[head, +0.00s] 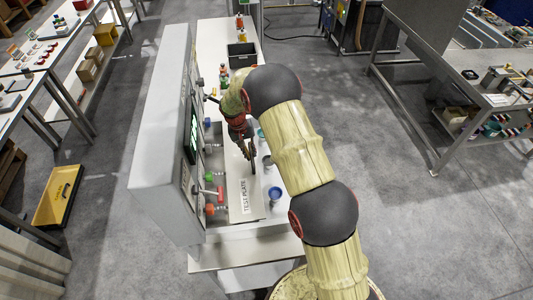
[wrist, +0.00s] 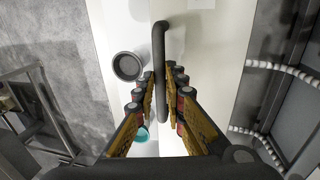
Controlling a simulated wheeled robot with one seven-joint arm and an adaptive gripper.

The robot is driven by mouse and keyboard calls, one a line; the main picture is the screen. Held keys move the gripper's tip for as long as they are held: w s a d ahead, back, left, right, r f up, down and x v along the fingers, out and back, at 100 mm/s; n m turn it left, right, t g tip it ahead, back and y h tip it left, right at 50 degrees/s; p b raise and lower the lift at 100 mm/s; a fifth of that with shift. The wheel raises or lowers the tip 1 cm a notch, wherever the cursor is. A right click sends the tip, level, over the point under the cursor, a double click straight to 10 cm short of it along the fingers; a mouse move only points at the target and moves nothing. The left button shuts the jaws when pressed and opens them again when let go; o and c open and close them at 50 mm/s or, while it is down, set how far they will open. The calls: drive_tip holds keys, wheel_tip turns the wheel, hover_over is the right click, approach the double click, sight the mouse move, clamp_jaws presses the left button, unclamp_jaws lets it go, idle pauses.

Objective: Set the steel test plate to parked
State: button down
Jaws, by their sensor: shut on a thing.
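The steel test plate (head: 237,188) is a long pale plate lettered "TEST PLATE". It lies flat along the bench, beside the grey cabinet. It also shows in the wrist view (wrist: 220,45), with a dark bar handle (wrist: 159,40) along it. My gripper (head: 249,160) is over the plate. In the wrist view its fingers (wrist: 160,88) stand on both sides of the handle and are shut on it. The arm and gripper hide part of the plate in the head view. I cannot see any mark for the parked position.
A grey cabinet (head: 160,130) with a green display and coloured knobs (head: 210,209) borders the plate on the left. A blue cup (head: 275,193) stands close on its right. The wrist view shows a grey cup (wrist: 127,66) and a teal cup (wrist: 141,134). A black bin (head: 241,55) stands farther back.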

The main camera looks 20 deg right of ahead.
sight(239, 163)
drive_tip(key=a, duration=0.2)
drive_tip(key=w+a+b, duration=0.1)
drive_tip(key=a, duration=0.2)
drive_tip(key=shift+w+a, duration=0.1)
drive_tip(key=shift+a, duration=0.1)
drive_tip(key=c, duration=1.8)
unclamp_jaws()
drive_tip(key=shift+c, duration=0.2)
wheel_tip(239, 163, up, 12)
drive_tip(key=a, duration=0.2)
drive_tip(key=shift+w+a+f, duration=0.15)
drive_tip(key=shift+w, duration=0.05)
